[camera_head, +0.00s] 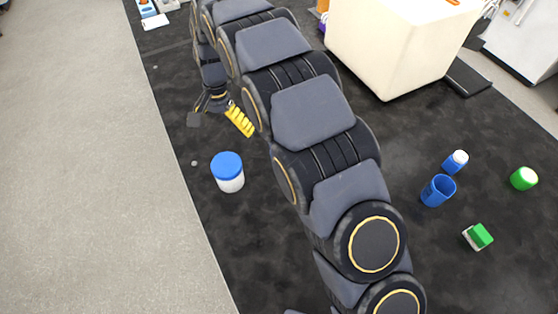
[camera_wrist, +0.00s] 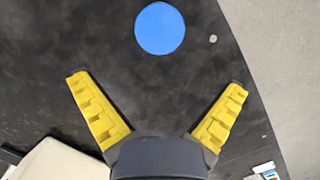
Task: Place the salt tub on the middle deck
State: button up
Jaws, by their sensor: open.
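A white tub with a blue lid (camera_head: 228,173) stands upright on the dark surface, left of my arm in the head view. No label can be read on it. In the wrist view its round blue lid (camera_wrist: 160,28) shows from above, beyond the fingertips and roughly centred between them. My gripper (camera_head: 217,121) is open and empty, with yellow-padded fingers spread wide. It is behind the tub in the head view, apart from it. The wrist view also shows the open fingers (camera_wrist: 158,82). I cannot make out which thing is the middle deck.
A large cream block (camera_head: 395,45) stands at the upper right. A blue cup (camera_head: 438,190), a blue bottle with a white cap (camera_head: 455,161), a green round container (camera_head: 523,178) and a green-and-white block (camera_head: 478,237) are at right. A small grey disc (camera_wrist: 213,38) lies near the tub.

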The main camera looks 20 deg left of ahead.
jog(key=s+d+r, duration=0.3)
jog(key=d+r, duration=0.3)
jog(key=d, duration=0.6)
jog(key=s+d+r, duration=0.2)
jog(key=d+r, duration=0.4)
jog(key=d, duration=0.5)
jog(key=s+d, duration=0.5)
jog(key=s, duration=0.3)
jog(key=s+d+r, duration=0.1)
jog(key=s+d, duration=0.5)
jog(key=s, duration=0.3)
jog(key=shift+s+d, duration=0.25)
jog(key=shift+r, duration=0.1)
